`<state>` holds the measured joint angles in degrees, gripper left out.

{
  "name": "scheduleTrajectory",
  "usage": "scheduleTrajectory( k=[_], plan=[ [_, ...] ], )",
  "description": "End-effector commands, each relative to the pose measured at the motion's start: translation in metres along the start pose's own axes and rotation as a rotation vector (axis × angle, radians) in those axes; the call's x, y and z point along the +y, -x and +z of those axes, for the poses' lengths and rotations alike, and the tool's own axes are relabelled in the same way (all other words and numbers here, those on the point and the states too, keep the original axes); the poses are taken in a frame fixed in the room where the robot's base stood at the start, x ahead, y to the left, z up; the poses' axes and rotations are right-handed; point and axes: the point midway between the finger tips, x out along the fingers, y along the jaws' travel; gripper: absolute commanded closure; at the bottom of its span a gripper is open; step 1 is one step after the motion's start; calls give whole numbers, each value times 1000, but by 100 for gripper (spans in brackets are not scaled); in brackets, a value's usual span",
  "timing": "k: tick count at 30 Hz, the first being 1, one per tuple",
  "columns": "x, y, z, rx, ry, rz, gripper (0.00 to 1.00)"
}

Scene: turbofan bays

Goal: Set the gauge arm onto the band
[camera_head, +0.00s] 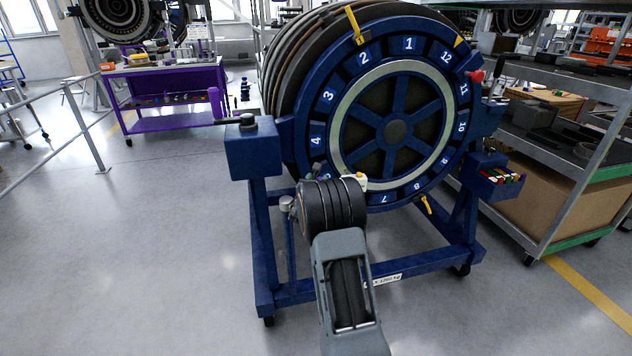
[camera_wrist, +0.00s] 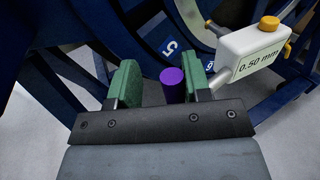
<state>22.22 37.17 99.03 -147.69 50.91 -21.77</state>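A white gauge box (camera_wrist: 253,48) marked "0.50 mm" with a yellow knob shows at the upper right in the wrist view. It shows small beside my wrist in the head view (camera_head: 357,180). A pale silver band (camera_head: 335,131) rings the blue numbered wheel; part of it shows in the wrist view (camera_wrist: 190,16). My gripper (camera_wrist: 162,76) is open, its green pads apart. A purple cylinder (camera_wrist: 173,86) stands between the pads, nearer the right one, with a clear gap on the left. I cannot tell whether the cylinder joins the gauge. My fingers are largely hidden in the head view.
The blue wheel stand (camera_head: 262,240) has legs and a low crossbar around my arm. A blue post box with a black handle (camera_head: 252,147) stands left of the wheel. A grey shelf rack (camera_head: 560,220) is at the right, a purple cart (camera_head: 165,95) at the back left. The left floor is open.

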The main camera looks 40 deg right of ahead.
Motion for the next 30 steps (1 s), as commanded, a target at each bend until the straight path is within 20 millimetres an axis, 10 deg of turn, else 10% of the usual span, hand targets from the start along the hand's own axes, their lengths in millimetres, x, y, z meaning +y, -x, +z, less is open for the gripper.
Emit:
scheduleTrajectory(
  k=[11,30],
  plan=[
    [-4,10,0,1,-1,-8,56],
    [-1,123,0,0,0,-3,56]
  ],
)
